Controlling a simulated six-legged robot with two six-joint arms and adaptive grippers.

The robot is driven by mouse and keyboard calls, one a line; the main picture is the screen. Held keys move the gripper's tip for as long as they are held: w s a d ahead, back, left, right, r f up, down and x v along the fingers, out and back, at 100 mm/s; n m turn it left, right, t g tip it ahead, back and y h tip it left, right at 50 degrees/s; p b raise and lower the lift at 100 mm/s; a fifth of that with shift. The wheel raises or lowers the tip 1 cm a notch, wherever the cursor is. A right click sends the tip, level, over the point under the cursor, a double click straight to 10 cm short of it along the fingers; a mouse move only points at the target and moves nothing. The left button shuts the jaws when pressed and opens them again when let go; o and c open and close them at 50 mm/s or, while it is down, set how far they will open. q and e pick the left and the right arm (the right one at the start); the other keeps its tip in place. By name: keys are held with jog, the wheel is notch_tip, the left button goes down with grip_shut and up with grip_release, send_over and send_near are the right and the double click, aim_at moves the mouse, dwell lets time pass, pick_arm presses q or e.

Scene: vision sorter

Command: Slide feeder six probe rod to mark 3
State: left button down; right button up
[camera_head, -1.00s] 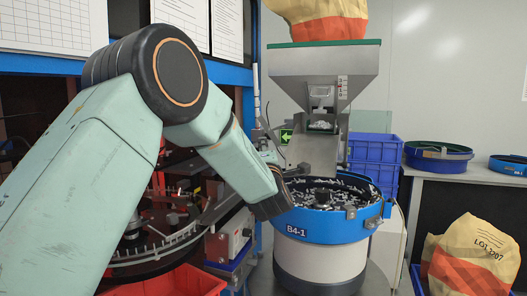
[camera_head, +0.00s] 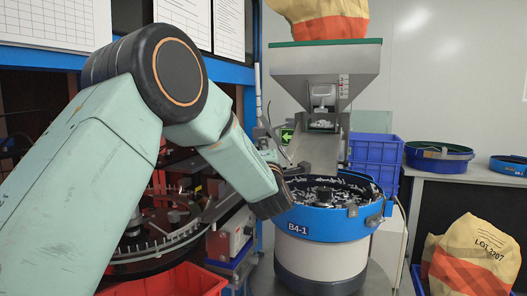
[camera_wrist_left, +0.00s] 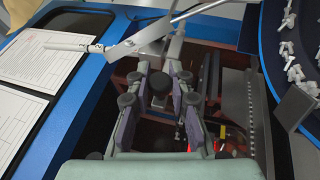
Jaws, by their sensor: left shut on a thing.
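A white rod with dark marks (camera_wrist_left: 75,46) lies across the upper left of the left wrist view, joined to a silver bracket (camera_wrist_left: 150,36). My left gripper (camera_wrist_left: 160,88) is shut on a dark knob (camera_wrist_left: 160,80) below the bracket, one finger on each side. Whether the knob belongs to the rod is unclear. My right gripper is not in view.
A blue frame (camera_wrist_left: 85,98) with paper sheets is on the left. A red bin (camera_head: 175,284) sits below my arm.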

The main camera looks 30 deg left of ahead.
pick_arm(q)
notch_tip(320, 180, down, 3)
jog(key=shift+w+r+b, duration=0.15)
jog(key=shift+b, duration=0.8)
jog(key=shift+r, duration=0.1)
jog(key=c, duration=1.2)
grip_release()
jog(key=shift+o, duration=0.2)
jog(key=v, duration=1.2)
